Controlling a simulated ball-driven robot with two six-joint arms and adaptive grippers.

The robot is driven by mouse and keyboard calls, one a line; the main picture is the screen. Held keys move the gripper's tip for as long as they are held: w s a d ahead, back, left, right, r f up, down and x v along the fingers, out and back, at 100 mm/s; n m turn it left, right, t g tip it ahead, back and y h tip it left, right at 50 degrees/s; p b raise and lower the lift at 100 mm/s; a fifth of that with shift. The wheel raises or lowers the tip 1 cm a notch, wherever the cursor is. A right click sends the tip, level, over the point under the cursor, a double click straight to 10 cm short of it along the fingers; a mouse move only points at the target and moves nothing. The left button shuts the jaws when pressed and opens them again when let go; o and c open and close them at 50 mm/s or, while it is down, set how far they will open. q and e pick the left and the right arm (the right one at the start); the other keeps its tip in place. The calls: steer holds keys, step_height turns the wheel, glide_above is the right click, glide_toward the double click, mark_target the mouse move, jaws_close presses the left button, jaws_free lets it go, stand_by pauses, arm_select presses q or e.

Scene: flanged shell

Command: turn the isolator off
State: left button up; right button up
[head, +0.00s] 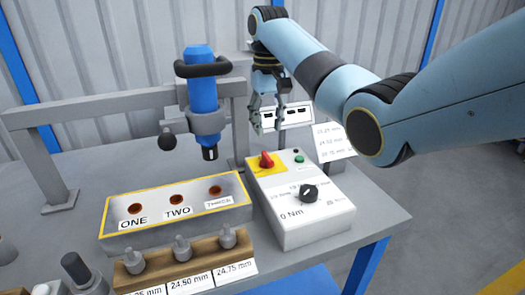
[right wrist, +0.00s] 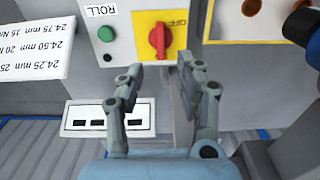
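The isolator is a red rotary handle (head: 266,160) on a yellow plate (head: 255,167), at the back left of a white control box (head: 308,215). My right gripper (head: 267,125) is open and empty, above and behind the handle. In the right wrist view its fingertips (right wrist: 163,72) are apart, just below the handle and not around it. My left gripper is not in view.
The box also carries a green button (head: 299,158) and a black knob (head: 309,193). A blue tool (head: 203,95) hangs at left above a yellow-edged plate (head: 177,207) marked ONE, TWO, THREE. Several metal plugs stand on a wooden block (head: 155,272). A slotted white panel (head: 285,116) stands behind.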

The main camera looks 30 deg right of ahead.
mark_target(267, 156)
step_height(267, 156, down, 6)
steer(key=shift+r+b, duration=0.1)
steer(key=shift+b, duration=0.25)
steer(key=shift+w+f, duration=0.1)
steer(key=shift+f, duration=1.7)
steer(key=shift+c, duration=2)
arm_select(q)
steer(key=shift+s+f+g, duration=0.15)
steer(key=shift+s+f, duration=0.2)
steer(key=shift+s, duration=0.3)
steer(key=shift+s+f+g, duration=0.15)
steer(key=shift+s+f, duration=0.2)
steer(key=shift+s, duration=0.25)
arm_select(e)
jaws_close()
